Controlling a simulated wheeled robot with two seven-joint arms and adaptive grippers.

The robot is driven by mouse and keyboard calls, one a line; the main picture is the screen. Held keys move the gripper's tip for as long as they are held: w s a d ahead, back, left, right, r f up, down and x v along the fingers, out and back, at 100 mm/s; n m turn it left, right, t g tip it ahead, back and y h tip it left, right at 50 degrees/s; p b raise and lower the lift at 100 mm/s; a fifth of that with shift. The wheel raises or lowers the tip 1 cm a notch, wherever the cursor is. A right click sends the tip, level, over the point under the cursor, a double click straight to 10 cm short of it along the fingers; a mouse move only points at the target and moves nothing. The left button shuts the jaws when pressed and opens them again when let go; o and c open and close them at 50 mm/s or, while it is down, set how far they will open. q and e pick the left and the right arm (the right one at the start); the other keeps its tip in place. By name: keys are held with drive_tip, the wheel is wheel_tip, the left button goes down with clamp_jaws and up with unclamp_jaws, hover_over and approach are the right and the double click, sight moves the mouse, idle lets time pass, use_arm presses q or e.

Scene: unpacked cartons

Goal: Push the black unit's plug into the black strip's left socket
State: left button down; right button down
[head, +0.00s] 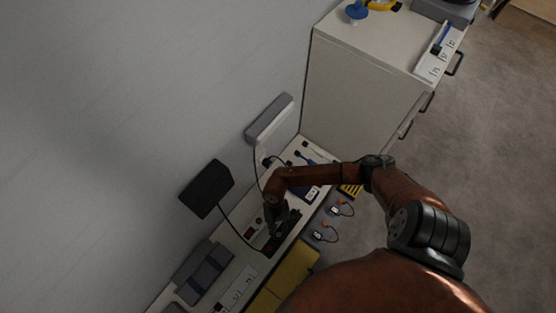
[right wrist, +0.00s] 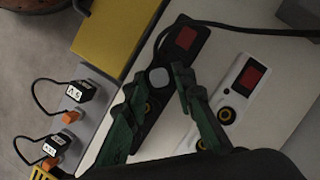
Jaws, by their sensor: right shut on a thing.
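The black unit (head: 207,188) is on the wall in the head view, and its cable runs down to the bench. My right gripper (head: 277,232) reaches down over the black strip (head: 288,231). There, my right gripper (right wrist: 158,76) is shut on a plug (right wrist: 158,78), a small rounded grey piece between the fingertips. The plug is over the strip; I cannot tell whether it is seated. The fingers partly hide the strip. My left gripper is out of view.
A white strip (right wrist: 246,80) with a red switch lies beside the black one, toward the wall. A yellow bin (right wrist: 112,35) and two black tagged items with cables (right wrist: 78,92) are along the bench front. A grey-white unit (head: 269,118) hangs on the wall. A cabinet (head: 355,85) stands behind.

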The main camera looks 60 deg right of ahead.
drive_tip(key=shift+f, duration=0.25)
idle(0.5)
drive_tip(key=c, duration=1.5)
unclamp_jaws()
drive_tip(key=shift+c, duration=0.2)
drive_tip(key=shift+r, duration=0.1)
